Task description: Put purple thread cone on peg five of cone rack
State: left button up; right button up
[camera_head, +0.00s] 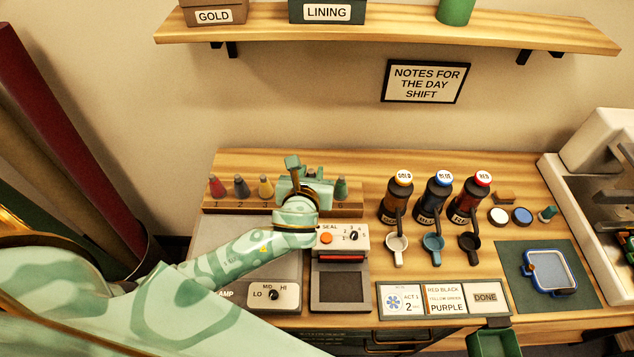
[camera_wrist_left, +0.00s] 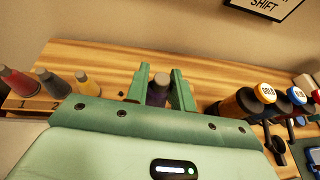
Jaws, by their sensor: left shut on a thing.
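The cone rack (camera_head: 252,207) stands at the back left of the table, with numbers on its front. Red (camera_head: 217,187), black (camera_head: 240,186) and yellow (camera_head: 265,187) cones stand upright at its left end; they also show in the left wrist view. My left gripper (camera_head: 303,176) is over the right part of the rack. In the left wrist view, its fingers are shut on the dark purple thread cone (camera_wrist_left: 158,90), which looks upright. A dark green cone (camera_head: 341,188) shows just right of the gripper. The gripper hides peg five and the cone's lower end.
A sealing unit (camera_head: 352,238) stands in front of the rack, close under my left arm. Gold, blue and red bottles (camera_head: 398,200) stand to the right. An order card (camera_head: 444,300) lists purple last. A shelf (camera_head: 390,28) runs above.

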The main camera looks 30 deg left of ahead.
pick_arm(q)
jog(key=w+f+b, duration=0.1)
jog(key=w+f, duration=0.1)
jog(key=w+a+f+b, duration=0.1)
jog(key=w+f, duration=0.1)
jog(key=w+a+f+b, duration=0.1)
jog(key=w+f, duration=0.1)
jog(key=shift+f, duration=0.35)
notch_tip(320, 180, down, 3)
jog(key=shift+f+b, duration=0.1)
jog(key=shift+b, duration=0.65)
jog(key=o, duration=1)
jog(key=shift+s+d+r, duration=0.1)
jog(key=shift+r, duration=0.1)
jog(key=p+v, duration=0.3)
jog(key=v, duration=0.8)
jog(key=shift+s+d+r, duration=0.1)
jog(key=shift+s+r, duration=0.05)
jog(key=shift+s, duration=0.25)
